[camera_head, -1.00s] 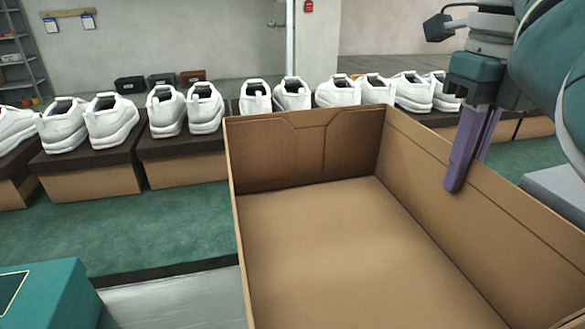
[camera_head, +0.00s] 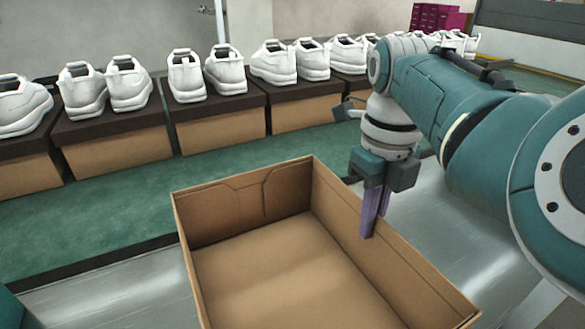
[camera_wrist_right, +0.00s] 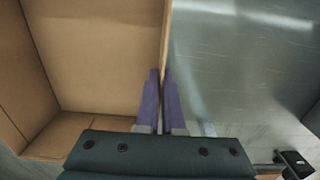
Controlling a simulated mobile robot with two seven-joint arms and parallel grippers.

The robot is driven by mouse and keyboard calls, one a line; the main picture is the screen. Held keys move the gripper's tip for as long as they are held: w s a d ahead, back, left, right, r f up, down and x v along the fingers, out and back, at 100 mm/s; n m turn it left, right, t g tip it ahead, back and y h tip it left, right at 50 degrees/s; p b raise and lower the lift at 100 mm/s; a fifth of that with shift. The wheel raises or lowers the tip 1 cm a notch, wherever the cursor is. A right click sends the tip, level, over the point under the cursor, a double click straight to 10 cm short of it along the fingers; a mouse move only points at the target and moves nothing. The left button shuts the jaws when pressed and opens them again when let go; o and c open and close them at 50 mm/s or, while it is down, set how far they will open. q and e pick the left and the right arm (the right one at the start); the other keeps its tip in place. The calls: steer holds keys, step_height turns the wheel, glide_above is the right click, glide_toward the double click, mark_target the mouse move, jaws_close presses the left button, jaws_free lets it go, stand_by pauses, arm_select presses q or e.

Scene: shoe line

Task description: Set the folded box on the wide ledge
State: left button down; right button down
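The folded box (camera_head: 270,260), an open brown cardboard tray with upright walls, is at the lower middle of the head view; its near end is cut off. My right gripper (camera_head: 368,228) is at its right wall. In the right wrist view, the purple fingers of this gripper (camera_wrist_right: 160,82) stand on either side of the thin wall of the box (camera_wrist_right: 95,55), closed on it. A smooth grey metal surface, seemingly the wide ledge (camera_head: 110,295), shows on both sides of the box. I cannot tell whether the box touches it. My left gripper is not in view.
Behind the ledge runs a green belt (camera_head: 95,225). Beyond it stands a row of brown shoe boxes with dark lids (camera_head: 220,125), with white shoes (camera_head: 225,70) on top. Magenta boxes (camera_head: 435,18) are at the back right. The ledge left of the box looks clear.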

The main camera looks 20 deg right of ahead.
steer(key=shift+f, duration=0.15)
steer(key=c, duration=1)
jaws_free()
steer(key=shift+c, duration=0.2)
step_height(320, 180, up, 11)
steer(key=p, duration=0.3)
steer(key=shift+w+r, duration=0.1)
steer(key=shift+r, duration=0.6)
